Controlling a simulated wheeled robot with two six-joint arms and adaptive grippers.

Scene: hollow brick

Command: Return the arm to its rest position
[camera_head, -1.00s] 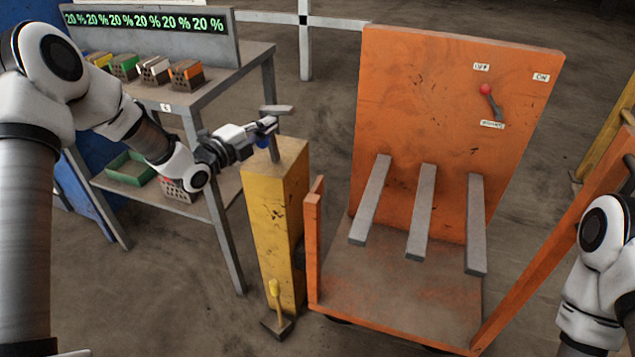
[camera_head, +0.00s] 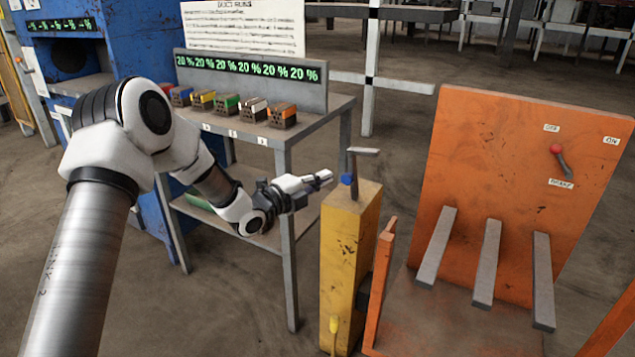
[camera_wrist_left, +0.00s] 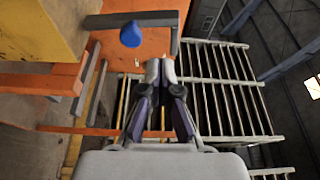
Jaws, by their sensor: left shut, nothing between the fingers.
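My left gripper (camera_head: 322,178) is shut and empty, stretched out to the right in the head view. Its fingertips are a little left of the top of the yellow post (camera_head: 350,225), apart from it. The post carries a grey lever with a blue knob (camera_head: 347,179). In the left wrist view the shut fingers (camera_wrist_left: 160,70) point up the picture, with the blue knob (camera_wrist_left: 132,34) beyond them to the left. My left arm comes in from the left, bent at the elbow. My right gripper is out of view.
A grey table (camera_head: 320,108) behind the arm bears several coloured hollow bricks (camera_head: 228,105) and a percent display. An orange cart (camera_head: 515,170) with grey bars and a red-knobbed lever stands right. A blue machine (camera_head: 130,40) stands at the back left.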

